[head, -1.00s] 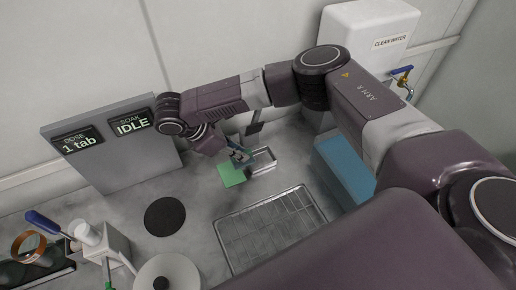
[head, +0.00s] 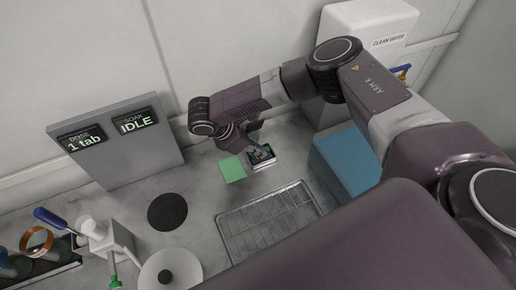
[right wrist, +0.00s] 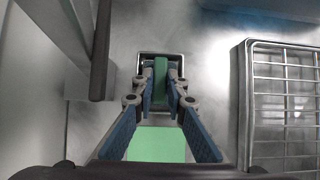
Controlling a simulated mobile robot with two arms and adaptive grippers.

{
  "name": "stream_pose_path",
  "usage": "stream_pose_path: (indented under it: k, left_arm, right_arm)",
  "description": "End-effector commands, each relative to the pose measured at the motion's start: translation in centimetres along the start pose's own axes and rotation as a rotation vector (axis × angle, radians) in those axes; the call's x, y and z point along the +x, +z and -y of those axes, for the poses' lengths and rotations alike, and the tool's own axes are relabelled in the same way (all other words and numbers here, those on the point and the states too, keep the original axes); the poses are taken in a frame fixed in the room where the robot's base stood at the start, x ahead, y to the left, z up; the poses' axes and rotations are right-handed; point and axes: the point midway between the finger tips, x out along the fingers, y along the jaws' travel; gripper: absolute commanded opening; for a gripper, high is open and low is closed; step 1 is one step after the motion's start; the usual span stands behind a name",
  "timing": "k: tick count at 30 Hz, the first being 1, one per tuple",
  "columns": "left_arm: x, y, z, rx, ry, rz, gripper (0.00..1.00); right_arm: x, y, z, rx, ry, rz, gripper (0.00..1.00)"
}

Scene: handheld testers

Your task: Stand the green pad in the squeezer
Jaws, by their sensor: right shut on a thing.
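My right gripper (head: 260,153) is shut on the green pad (right wrist: 160,82), which shows as a narrow dark green strip standing on edge between the fingertips in the right wrist view. The squeezer, a small open metal-rimmed tray (right wrist: 179,58), lies directly beyond and around the fingertips. The pad overlaps its opening; I cannot tell whether it touches the bottom. In the head view the squeezer's rim (head: 264,166) shows under the gripper, and the fingers hide most of the pad. My left gripper is not in view.
A flat light green square (head: 232,169) lies left of the squeezer. A wire rack (head: 270,222) is in front, a blue block (head: 345,158) to the right. A dark round disc (head: 167,212) and a grey display panel (head: 115,145) are to the left.

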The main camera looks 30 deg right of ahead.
Motion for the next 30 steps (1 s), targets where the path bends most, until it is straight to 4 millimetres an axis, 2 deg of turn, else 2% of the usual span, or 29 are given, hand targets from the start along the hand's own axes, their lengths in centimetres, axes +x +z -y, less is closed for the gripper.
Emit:
stream_pose_path:
  k: [3,11,14,17,27,30]
  left_arm:
    - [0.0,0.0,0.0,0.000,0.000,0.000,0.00]
    - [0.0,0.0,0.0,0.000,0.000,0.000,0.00]
    - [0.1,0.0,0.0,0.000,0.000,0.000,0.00]
    - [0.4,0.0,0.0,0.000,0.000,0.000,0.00]
    - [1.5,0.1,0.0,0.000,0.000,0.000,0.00]
    - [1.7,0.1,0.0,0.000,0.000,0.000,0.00]
  right_arm:
    - [0.0,0.0,0.0,-0.001,0.000,0.000,0.20]
    - [-0.1,0.0,0.0,0.000,0.000,0.000,0.20]
    - [-0.7,0.0,0.0,-0.001,0.001,0.000,0.20]
    - [-2.2,-0.1,-0.1,-0.001,0.002,-0.002,0.20]
    - [-9.3,-0.1,0.0,-0.001,0.002,-0.002,0.20]
    - [-10.7,-0.1,-0.1,0.000,0.001,-0.002,0.20]
